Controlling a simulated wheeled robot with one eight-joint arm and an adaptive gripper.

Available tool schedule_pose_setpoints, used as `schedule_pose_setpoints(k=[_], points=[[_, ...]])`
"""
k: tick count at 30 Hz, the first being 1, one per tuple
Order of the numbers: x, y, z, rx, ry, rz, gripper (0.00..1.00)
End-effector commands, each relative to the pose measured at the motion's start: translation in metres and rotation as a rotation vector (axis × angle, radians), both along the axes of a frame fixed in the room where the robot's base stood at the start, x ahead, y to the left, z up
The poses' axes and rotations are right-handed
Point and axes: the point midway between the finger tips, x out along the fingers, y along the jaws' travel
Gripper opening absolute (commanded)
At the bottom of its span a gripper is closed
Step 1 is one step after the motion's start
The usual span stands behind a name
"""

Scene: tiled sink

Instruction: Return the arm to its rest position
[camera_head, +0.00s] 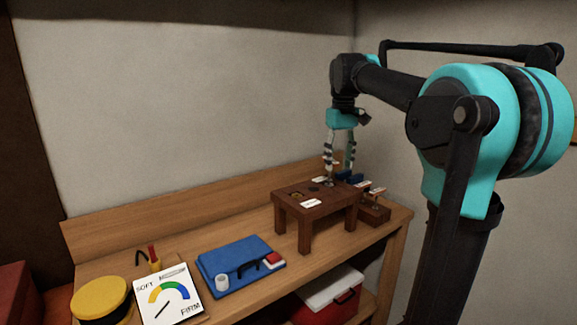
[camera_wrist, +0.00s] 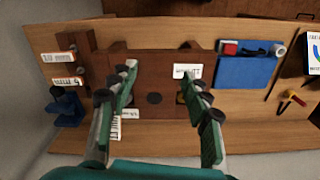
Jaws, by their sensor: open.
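My gripper (camera_head: 340,158) hangs pointing down above the far right part of the wooden bench, over a small dark-wood table. In the wrist view my gripper (camera_wrist: 158,82) has its two fingers spread wide with nothing between them but the small table (camera_wrist: 150,75) below. In the head view the small table (camera_head: 290,192) stands upright on the bench and carries white labels. My arm reaches in from the right, bent over the bench.
A blue mat (camera_head: 225,262) with a white cup (camera_head: 222,283) lies left of the small table. A SOFT–FIRM gauge card (camera_head: 168,298) and a yellow round object (camera_head: 100,296) are further left. A dark-wood block (camera_head: 375,214) stands at right. A red-and-white box (camera_head: 328,300) sits below.

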Motion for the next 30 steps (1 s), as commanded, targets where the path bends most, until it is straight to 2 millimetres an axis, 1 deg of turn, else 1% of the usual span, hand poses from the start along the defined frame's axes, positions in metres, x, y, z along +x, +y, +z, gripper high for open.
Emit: schedule_pose_setpoints(k=[7, 11, 14, 17, 20, 23, 24, 26, 27, 29, 30], points=[[-0.006, -0.004, -0.029, 0.003, -0.029, -0.032, 0.48], [-0.012, -0.007, -0.051, 0.006, -0.050, -0.056, 0.48], [-0.019, -0.010, -0.073, 0.009, -0.071, -0.079, 0.48], [-0.029, -0.013, -0.098, 0.012, -0.096, -0.108, 0.48], [-0.045, -0.017, -0.132, 0.019, -0.128, -0.144, 0.48], [-0.070, -0.023, -0.176, 0.027, -0.171, -0.191, 0.48], [-0.082, -0.025, -0.195, 0.031, -0.190, -0.212, 0.48], [-0.102, -0.028, -0.223, 0.038, -0.220, -0.245, 0.48], [-0.116, -0.030, -0.242, 0.042, -0.238, -0.267, 0.48], [-0.137, -0.033, -0.266, 0.050, -0.265, -0.296, 0.48], [-0.151, -0.034, -0.282, 0.055, -0.283, -0.314, 0.48]])
